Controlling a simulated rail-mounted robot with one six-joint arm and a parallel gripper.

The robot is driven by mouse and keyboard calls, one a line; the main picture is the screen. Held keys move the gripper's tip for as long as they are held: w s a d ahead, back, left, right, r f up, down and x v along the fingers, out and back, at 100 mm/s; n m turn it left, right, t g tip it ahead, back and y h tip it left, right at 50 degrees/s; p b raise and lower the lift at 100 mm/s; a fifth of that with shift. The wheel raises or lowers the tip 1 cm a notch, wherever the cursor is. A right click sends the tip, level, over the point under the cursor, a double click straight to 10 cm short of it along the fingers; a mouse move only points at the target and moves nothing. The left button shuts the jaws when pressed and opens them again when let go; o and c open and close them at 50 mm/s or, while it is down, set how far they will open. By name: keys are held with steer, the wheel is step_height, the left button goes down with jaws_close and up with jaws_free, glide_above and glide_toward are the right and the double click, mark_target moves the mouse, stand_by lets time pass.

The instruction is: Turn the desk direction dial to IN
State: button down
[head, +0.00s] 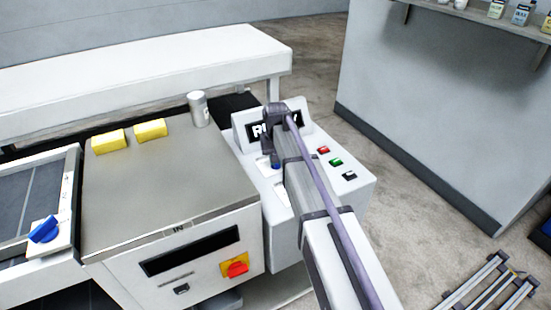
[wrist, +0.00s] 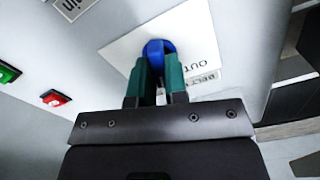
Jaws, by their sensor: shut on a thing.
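A blue dial (wrist: 156,48) sits on a white plate (wrist: 118,52) on the light grey control panel. My gripper (wrist: 157,70) has its two green fingers closed on either side of the dial. The word OUT shows on the plate to the right of the dial; no IN mark is readable there, and which way the dial points is hidden by the fingers. In the head view only a small blue part of the dial (head: 275,164) shows beside my arm on the console.
Red (head: 323,150), green (head: 336,162) and black buttons are on the console right of my arm. A second blue dial (head: 43,230) sits at the far left. A red and yellow switch (head: 236,268) is on the front. Yellow blocks (head: 150,130) and a metal cylinder (head: 198,108) stand on the steel top.

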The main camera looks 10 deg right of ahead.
steer(key=shift+m, duration=1.2)
steer(key=c, duration=1.1)
jaws_free()
steer(key=shift+c, duration=0.2)
step_height(320, 180, up, 11)
steer(key=p, duration=1)
steer(key=shift+f+p, duration=0.15)
steer(key=shift+p, duration=0.25)
